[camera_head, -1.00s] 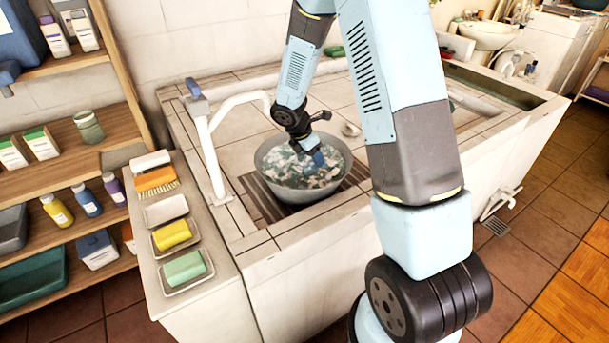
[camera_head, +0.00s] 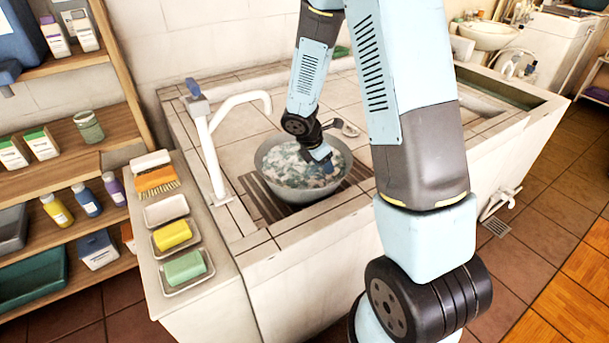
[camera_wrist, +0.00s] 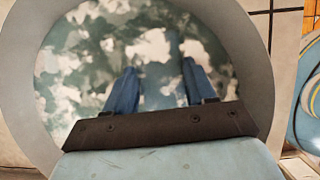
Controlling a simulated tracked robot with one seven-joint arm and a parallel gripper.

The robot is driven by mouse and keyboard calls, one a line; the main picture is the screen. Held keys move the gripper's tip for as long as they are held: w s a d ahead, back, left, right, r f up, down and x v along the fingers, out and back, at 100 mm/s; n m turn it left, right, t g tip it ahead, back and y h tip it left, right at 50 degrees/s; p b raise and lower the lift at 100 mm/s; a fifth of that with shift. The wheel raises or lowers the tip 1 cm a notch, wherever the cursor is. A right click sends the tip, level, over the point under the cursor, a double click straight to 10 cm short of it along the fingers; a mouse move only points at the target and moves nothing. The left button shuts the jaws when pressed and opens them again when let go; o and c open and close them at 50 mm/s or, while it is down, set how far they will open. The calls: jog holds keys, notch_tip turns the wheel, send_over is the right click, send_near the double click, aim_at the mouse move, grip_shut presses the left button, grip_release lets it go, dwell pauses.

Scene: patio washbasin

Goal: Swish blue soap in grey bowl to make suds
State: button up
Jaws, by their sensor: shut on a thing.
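The grey bowl (camera_head: 290,200) stands upright on the slatted part of the basin, under the tap. It holds blue-green water with patchy white suds (camera_head: 285,165); the suds also show in the wrist view (camera_wrist: 80,60). My gripper (camera_head: 322,160) reaches down into the bowl, right of its middle. In the wrist view its two blue fingers (camera_wrist: 160,75) stand apart, shut on the blue soap (camera_wrist: 160,97), which shows as a dim blue-grey patch between them. The soap is hidden in the head view.
The white tap (camera_head: 213,150) rises left of the bowl. On the left ledge are a brush (camera_head: 157,181), an empty soap dish (camera_head: 166,210), yellow soap (camera_head: 172,235) and green soap (camera_head: 184,267). A shelf (camera_head: 100,130) with bottles stands farther left. Tiled counter right of the bowl is mostly clear.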

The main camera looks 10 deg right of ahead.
jog(key=shift+w+a, duration=0.3)
jog(key=shift+w, duration=0.6)
jog(key=shift+w+a, duration=0.3)
jog(key=shift+w, duration=0.6)
jog(key=shift+w+a, duration=0.3)
jog(key=shift+w, duration=0.6)
jog(key=shift+s+d, duration=0.35)
jog(key=shift+s, duration=0.6)
jog(key=shift+s+d, duration=0.3)
jog(key=shift+s, duration=0.6)
jog(key=shift+s+d, duration=0.35)
jog(key=shift+s, duration=0.6)
jog(key=shift+w+a, duration=0.35)
jog(key=shift+w, duration=0.6)
jog(key=shift+w+a, duration=0.3)
jog(key=shift+w, duration=0.6)
jog(key=shift+w+a, duration=0.35)
jog(key=shift+w, duration=0.6)
jog(key=shift+s+d, duration=0.3)
jog(key=shift+s, duration=0.45)
jog(key=shift+s+d, duration=0.25)
jog(key=shift+s, duration=0.45)
notch_tip(320, 180, up, 12)
